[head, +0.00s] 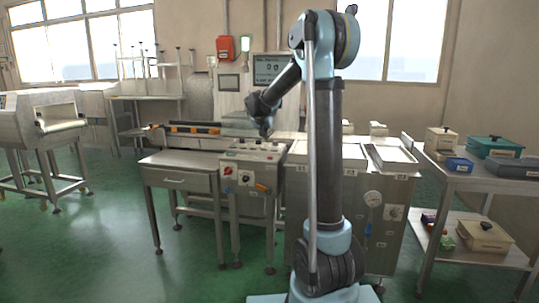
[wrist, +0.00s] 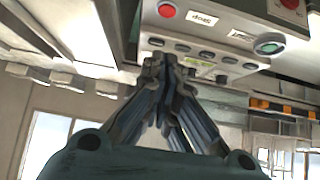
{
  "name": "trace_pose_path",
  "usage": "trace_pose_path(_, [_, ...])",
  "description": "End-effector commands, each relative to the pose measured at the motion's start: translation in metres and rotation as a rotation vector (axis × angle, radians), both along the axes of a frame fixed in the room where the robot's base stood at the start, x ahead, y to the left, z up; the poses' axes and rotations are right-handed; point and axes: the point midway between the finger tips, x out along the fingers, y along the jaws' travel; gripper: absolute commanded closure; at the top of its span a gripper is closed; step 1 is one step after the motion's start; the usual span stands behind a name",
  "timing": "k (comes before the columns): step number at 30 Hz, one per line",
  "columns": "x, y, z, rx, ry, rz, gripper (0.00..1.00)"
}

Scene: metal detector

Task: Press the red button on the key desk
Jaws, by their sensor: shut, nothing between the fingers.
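The key desk (head: 251,157) stands in the middle of the head view, a grey cabinet with a sloping top and controls on its front. A red control (head: 228,170) is on the left of its front. My gripper (head: 266,132) points down over the desk top. In the wrist view the desk appears upside down. A round red button (wrist: 166,10) shows at the top, beside a white label. A green button (wrist: 268,45) and another red control (wrist: 290,3) are to the right. My gripper (wrist: 160,62) is shut and empty, its tips in front of the panel below the red button; contact cannot be told.
A grey table with a drawer (head: 180,165) adjoins the desk on the left. A conveyor with an orange-striped edge (head: 195,128) and a monitor (head: 270,68) are behind. A shelf with boxes (head: 480,175) stands at right. Green floor is open at front left.

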Motion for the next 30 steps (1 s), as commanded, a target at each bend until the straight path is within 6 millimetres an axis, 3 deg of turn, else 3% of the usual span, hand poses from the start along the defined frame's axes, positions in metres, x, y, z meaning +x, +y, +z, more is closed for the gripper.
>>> trace_pose_path(13, [0.007, -0.002, -0.007, -0.001, 0.000, 0.000, 1.00])
trace_pose_path(30, [0.062, -0.021, -0.065, -0.001, 0.000, -0.001, 1.00])
